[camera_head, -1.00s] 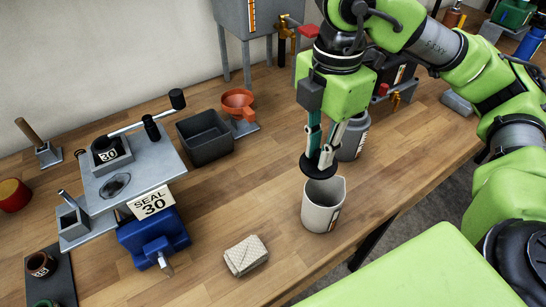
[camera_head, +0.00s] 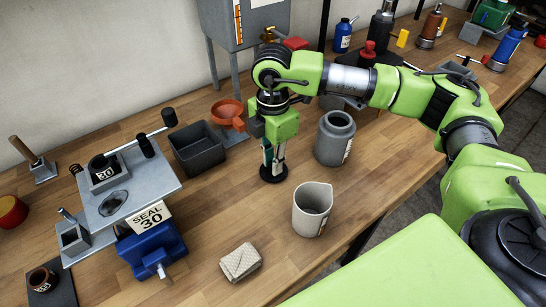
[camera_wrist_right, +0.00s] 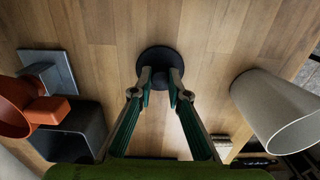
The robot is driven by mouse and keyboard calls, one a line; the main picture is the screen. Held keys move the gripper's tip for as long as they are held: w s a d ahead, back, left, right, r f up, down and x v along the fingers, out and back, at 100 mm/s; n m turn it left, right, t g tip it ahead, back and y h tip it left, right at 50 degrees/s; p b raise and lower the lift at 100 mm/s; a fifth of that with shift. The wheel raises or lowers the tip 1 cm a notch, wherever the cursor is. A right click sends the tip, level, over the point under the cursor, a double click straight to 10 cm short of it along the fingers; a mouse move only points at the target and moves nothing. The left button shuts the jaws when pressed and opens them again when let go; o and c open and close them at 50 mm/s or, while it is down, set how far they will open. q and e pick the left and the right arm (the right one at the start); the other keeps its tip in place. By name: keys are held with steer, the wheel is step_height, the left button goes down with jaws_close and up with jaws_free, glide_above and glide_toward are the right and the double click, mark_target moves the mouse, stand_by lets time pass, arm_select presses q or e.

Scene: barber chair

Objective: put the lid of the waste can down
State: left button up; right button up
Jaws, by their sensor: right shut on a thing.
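The lid (camera_head: 274,175) is a small dark round disc. My right gripper (camera_head: 274,160) points straight down and is shut on its top. The lid is at or just above the bare wood, left of the pale cup; I cannot tell if it touches. In the right wrist view the lid (camera_wrist_right: 160,58) lies flat beyond the fingertips (camera_wrist_right: 160,84). A grey can (camera_head: 335,143) with an open neck, likely the waste can, stands behind and to the right. My left gripper is not in view.
A pale open cup (camera_head: 311,212) stands right of the lid. A dark bin (camera_head: 197,150) and orange funnel (camera_head: 228,113) stand at the back left. A folded cloth (camera_head: 240,262) lies in front. A seal fixture (camera_head: 150,218) stands at left. Bare wood surrounds the lid.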

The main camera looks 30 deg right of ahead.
steer(key=shift+f, duration=0.2)
steer(key=o, duration=0.9)
steer(key=shift+r, duration=0.4)
step_height(320, 180, up, 12)
steer(key=b, duration=0.2)
steer(key=shift+f, duration=0.2)
